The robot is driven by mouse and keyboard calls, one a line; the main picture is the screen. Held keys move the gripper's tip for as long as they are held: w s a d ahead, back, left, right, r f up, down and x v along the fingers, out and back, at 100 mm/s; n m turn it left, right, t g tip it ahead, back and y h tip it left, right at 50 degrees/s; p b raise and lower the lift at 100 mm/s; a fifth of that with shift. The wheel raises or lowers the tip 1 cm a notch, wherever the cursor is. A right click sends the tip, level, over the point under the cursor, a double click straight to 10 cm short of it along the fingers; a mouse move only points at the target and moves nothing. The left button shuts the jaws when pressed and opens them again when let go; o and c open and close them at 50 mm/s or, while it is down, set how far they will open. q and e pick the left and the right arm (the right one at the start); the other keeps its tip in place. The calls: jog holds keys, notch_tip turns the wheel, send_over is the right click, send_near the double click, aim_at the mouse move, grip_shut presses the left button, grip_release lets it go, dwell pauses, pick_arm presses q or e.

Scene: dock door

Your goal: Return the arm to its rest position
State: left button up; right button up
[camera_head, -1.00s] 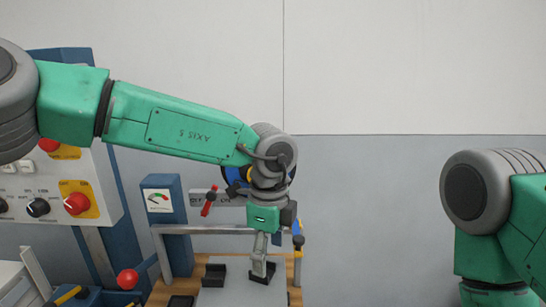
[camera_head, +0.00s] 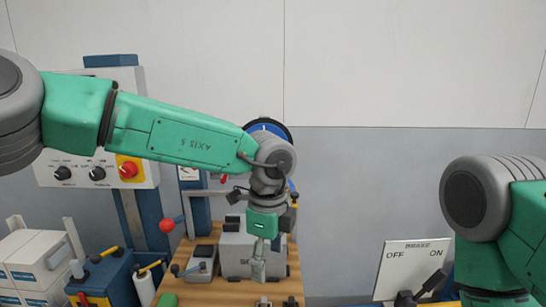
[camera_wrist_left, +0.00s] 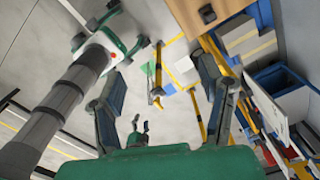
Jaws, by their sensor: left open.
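My left arm reaches across the head view from the left. My left gripper (camera_head: 258,264) points down in front of a grey box on the wooden bench; contact cannot be told from this angle. In the left wrist view its two fingers (camera_wrist_left: 160,98) are spread wide, with nothing held between them. Floor with yellow markings shows beyond them. My right arm shows at the right edge of the head view, but I cannot make out its gripper.
The wooden bench (camera_head: 222,290) carries a grey box (camera_head: 236,256). A control panel (camera_head: 95,172) with a red knob (camera_head: 128,169) stands left. White boxes (camera_head: 35,262) are lower left. A BRAKE panel (camera_head: 405,262) marked OFF and ON is lower right. The upper wall area is clear.

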pick_arm(q)
jog(key=s+a+f+m+t+y+b, duration=0.1)
jog(key=s+a+f+m+t+b, duration=0.15)
jog(key=a+f+m, duration=0.55)
jog(key=s+a+f+m+t+y+b, duration=0.1)
jog(key=a+f+m+b, duration=0.25)
jog(key=f+m, duration=0.85)
jog(key=s+a+f+m+t+y+b, duration=0.1)
jog(key=s+a+f+m+t+b, duration=0.15)
jog(key=a+f+m, duration=0.75)
jog(key=s+a+f+m+g+h+b, duration=0.1)
jog(key=s+a+f+m+g, duration=0.1)
jog(key=s+f+m, duration=0.2)
jog(key=s+a+f+m+g+h+b, duration=0.1)
jog(key=s+f+m, duration=0.3)
jog(key=s+m, duration=0.5)
jog(key=s+a+f+m+g+h+b, duration=0.1)
jog(key=s+a+f+m+g+b, duration=0.1)
jog(key=s+m, duration=0.5)
jog(key=s+f+b, duration=0.1)
jog(key=s+f, duration=0.1)
jog(key=s, duration=0.2)
jog(key=shift+s+a+f+g, duration=0.25)
jog(key=shift+a+g, duration=0.05)
pick_arm(e)
notch_tip(320, 180, down, 14)
jog(key=shift+w, duration=0.15)
jog(key=shift+d, duration=0.1)
